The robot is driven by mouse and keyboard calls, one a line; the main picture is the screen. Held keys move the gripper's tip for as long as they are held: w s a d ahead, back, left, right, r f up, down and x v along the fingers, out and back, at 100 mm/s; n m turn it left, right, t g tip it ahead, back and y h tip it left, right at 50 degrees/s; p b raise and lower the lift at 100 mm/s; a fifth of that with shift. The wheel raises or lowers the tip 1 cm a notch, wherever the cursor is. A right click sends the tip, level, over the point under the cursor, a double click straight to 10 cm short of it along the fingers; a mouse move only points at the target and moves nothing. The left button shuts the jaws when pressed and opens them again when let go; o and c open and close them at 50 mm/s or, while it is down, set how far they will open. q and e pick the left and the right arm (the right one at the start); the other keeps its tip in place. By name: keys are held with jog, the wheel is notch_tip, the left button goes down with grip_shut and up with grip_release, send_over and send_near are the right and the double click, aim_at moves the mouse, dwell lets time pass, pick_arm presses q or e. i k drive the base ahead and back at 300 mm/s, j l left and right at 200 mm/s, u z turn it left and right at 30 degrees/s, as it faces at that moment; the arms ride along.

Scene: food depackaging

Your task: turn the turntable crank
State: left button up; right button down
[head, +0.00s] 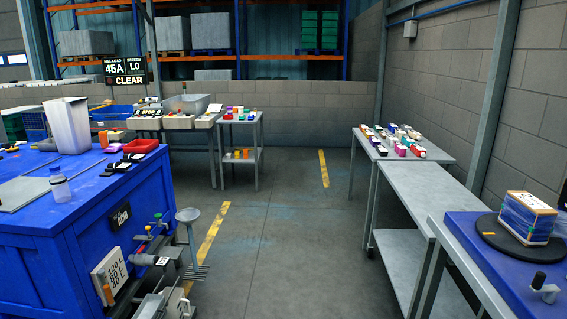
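The turntable (490,231) is a round black disc on a blue-topped table at the right edge of the head view. A box (527,220) in blue wrap with a pale top and orange edging stands on the disc. The crank (540,281) has an upright black knob and a grey arm. It is at the table's front, below the disc in the picture. Neither of my grippers is in view, and nothing is touching the crank.
A grey steel bench (433,184) adjoins the blue table (465,240), with several small packages at its far end. A big blue machine (30,245) stands at left, with a stool (188,216) beside it. The grey floor (290,260) between is clear.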

aim_at(551, 292)
jog(key=i+l, duration=0.3)
jog(key=i, duration=0.2)
jog(key=i+l, duration=0.3)
jog(key=i, duration=0.25)
jog(key=z, duration=1.6)
